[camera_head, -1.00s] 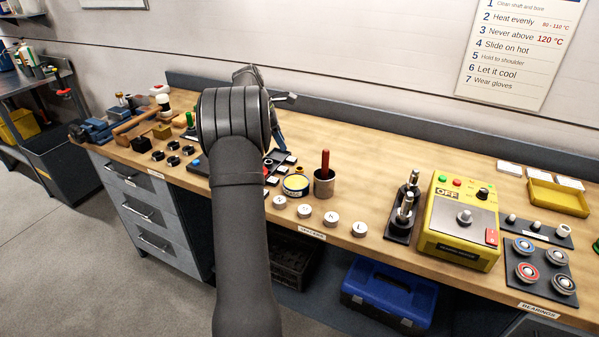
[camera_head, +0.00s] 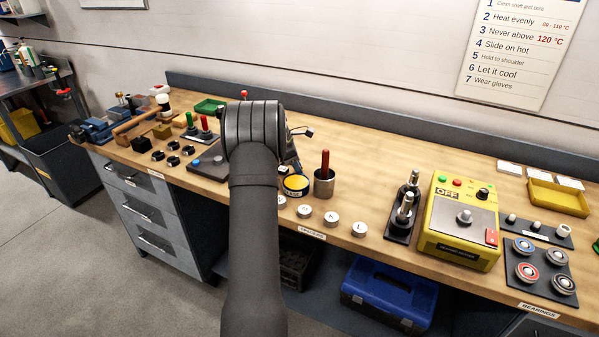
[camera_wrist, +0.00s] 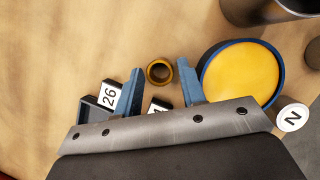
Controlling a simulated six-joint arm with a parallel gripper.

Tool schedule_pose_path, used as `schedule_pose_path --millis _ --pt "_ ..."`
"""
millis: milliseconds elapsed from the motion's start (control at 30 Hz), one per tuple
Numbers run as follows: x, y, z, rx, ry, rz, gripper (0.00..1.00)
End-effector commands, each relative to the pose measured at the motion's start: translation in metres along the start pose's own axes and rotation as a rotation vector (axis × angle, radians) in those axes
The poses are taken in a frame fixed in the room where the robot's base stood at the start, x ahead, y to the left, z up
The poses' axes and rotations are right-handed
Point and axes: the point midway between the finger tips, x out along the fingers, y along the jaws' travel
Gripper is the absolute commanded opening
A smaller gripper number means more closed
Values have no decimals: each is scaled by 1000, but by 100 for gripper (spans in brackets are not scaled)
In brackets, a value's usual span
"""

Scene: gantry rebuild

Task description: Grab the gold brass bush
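The gold brass bush (camera_wrist: 160,71) shows in the wrist view as a small upright ring, its hole facing the camera. My gripper (camera_wrist: 159,66) has its two blue fingers apart, one on each side of the bush, with a gap to it on both sides. The fingers are empty. How far they are above the bench cannot be told. In the head view my arm hides most of the gripper, and I cannot make out the bush there.
A yellow round tin with a blue rim (camera_wrist: 240,78) stands close by the right finger. A numbered dark tray (camera_wrist: 97,106) lies by the left finger. A dark cup (camera_head: 324,184) with a red-handled tool stands nearby. Bare wood lies beyond the bush.

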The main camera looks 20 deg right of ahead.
Motion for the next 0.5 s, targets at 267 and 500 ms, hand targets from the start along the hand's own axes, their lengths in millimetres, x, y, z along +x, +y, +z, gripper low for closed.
schedule_pose_path --millis 267,500 --pt "0 0 0 0 0 0 15" --pt "-1 0 0 0 0 0 3"
